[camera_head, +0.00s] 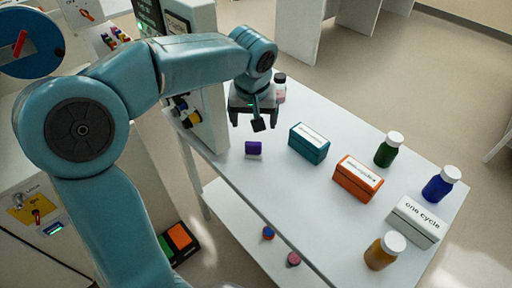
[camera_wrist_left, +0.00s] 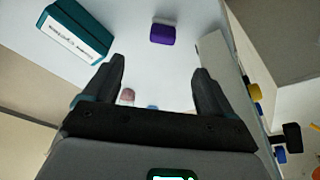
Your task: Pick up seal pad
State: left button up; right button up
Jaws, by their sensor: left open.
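A small purple block with a pale lower face (camera_head: 253,149), which looks like the seal pad, lies on the white table near its left edge. It also shows in the left wrist view (camera_wrist_left: 162,34), beyond the fingertips and roughly in line with the gap between them. My left gripper (camera_head: 249,121) is open and empty, above the table and behind the purple block, apart from it. Its two dark fingers (camera_wrist_left: 158,68) are spread wide in the left wrist view. My right gripper is in neither view.
A teal box (camera_head: 309,144), an orange box (camera_head: 357,180) and a white box (camera_head: 415,222) stand along the white table (camera_head: 300,225). Green (camera_head: 388,150), blue (camera_head: 441,184) and amber (camera_head: 384,251) bottles stand near them. A black-capped bottle (camera_head: 279,90) is by my gripper.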

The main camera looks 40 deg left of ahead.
aim_at(253, 143)
pick_arm(q)
jog(key=x, duration=0.9)
jog(key=shift+s, duration=0.2)
jog(key=x, duration=0.6)
jog(key=shift+a, duration=0.2)
jog(key=c, duration=1.1)
jog(key=shift+c, duration=0.5)
